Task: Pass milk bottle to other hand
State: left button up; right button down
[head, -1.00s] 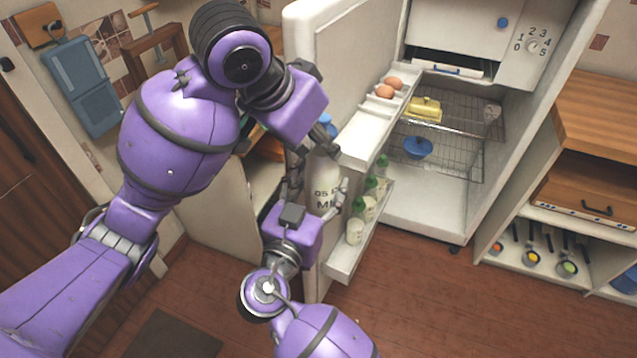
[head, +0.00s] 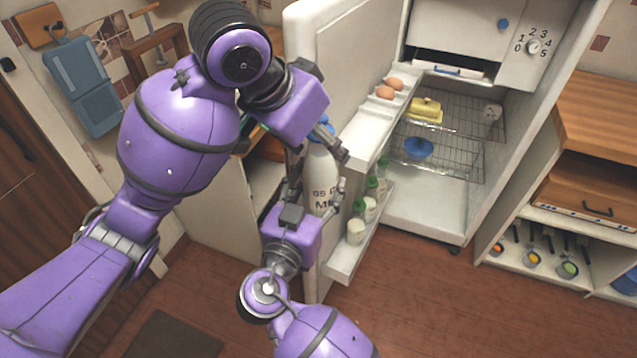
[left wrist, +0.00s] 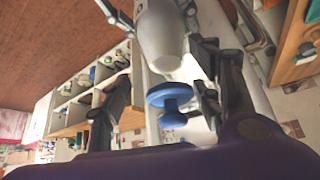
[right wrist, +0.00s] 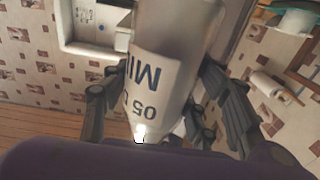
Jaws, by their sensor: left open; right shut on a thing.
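The fridge door (head: 335,75) stands open close to both grippers. Its upper shelf holds eggs (head: 385,92); its lower shelf (head: 345,265) holds several small green-capped bottles (head: 357,228). Inside are a yellow butter dish (head: 426,110) and a blue bowl (head: 418,148). Open floor lies in front.

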pick_arm(q)
jog(key=v, duration=1.1)
pick_arm(e)
jog(key=shift+r, duration=0.15)
pick_arm(q)
jog(key=w+a+f+n+t+h, duration=0.2)
jog(key=w+a+f+n+h, duration=0.15)
jog(key=w+f+n, duration=0.6)
jog(key=s+a+f+n+t+y, duration=0.1)
jog(key=s+a+f, duration=0.15)
jog(key=f, duration=0.75)
jog(key=s+a+f+t+y, duration=0.1)
jog(key=a+f+y, duration=0.15)
jog(key=f, duration=0.75)
jog(key=s+a+f+y, duration=0.1)
jog(key=s+a+f, duration=0.1)
jog(key=s+f, duration=0.5)
jog(key=s+a+f+y, duration=0.15)
jog(key=s+f, duration=0.25)
jog(key=f, duration=0.5)
jog(key=s+f+m, duration=0.1)
jog(key=s+f, duration=0.3)
jog(key=s, duration=0.5)
jog(key=s+f+m+y, duration=0.1)
jog(key=s+f, duration=0.3)
jog(key=s, duration=0.5)
jog(key=shift+a+f+m, duration=0.4)
jog(key=shift+a+m, duration=0.05)
jog(key=shift+y, duration=0.25)
